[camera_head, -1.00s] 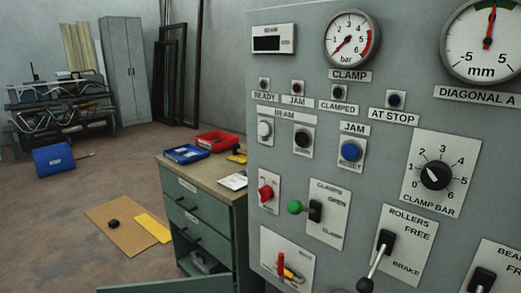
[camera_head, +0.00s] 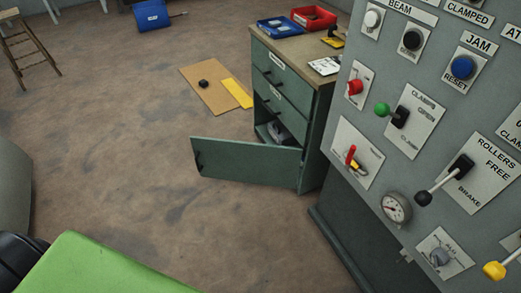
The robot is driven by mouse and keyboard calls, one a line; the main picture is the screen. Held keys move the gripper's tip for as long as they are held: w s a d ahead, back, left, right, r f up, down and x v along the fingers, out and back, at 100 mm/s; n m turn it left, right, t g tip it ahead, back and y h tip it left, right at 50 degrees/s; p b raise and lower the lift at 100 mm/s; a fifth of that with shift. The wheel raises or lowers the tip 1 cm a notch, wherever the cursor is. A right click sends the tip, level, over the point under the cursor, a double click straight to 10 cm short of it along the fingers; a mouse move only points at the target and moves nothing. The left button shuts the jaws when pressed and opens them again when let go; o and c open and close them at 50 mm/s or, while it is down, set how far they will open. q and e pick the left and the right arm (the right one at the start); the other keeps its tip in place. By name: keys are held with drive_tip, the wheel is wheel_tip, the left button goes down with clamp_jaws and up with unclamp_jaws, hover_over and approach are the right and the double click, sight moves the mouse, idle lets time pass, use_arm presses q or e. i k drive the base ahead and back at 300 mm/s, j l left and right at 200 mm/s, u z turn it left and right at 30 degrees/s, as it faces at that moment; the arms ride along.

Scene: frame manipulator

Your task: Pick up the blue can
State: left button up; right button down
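A blue can-like container (camera_head: 151,15) with a small white label lies on the floor at the top of the head view. Its top is cut by the frame edge, and a thin rod or spout sticks out on its right. I cannot tell for sure that it is the can named in the task. No other blue can shows. Neither of my grippers is in view.
A green cabinet (camera_head: 280,98) stands at centre with its lower door (camera_head: 245,162) swung open. Blue (camera_head: 279,27) and red (camera_head: 313,18) trays sit on top. A control panel (camera_head: 420,75) fills the right. Cardboard (camera_head: 215,95) lies on the floor. A wooden stool (camera_head: 28,45) stands left. Open floor lies between.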

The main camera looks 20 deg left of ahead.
sight(304, 150)
drive_tip(key=i+j+z, duration=0.1)
drive_tip(key=j, duration=0.35)
drive_tip(key=i+j+z, duration=0.1)
drive_tip(key=j, duration=0.35)
drive_tip(key=i+j+z, duration=0.1)
drive_tip(key=i+j, duration=0.15)
drive_tip(key=j, duration=0.25)
drive_tip(key=i+j+z, duration=0.15)
drive_tip(key=j, duration=0.35)
drive_tip(key=k+l, duration=0.05)
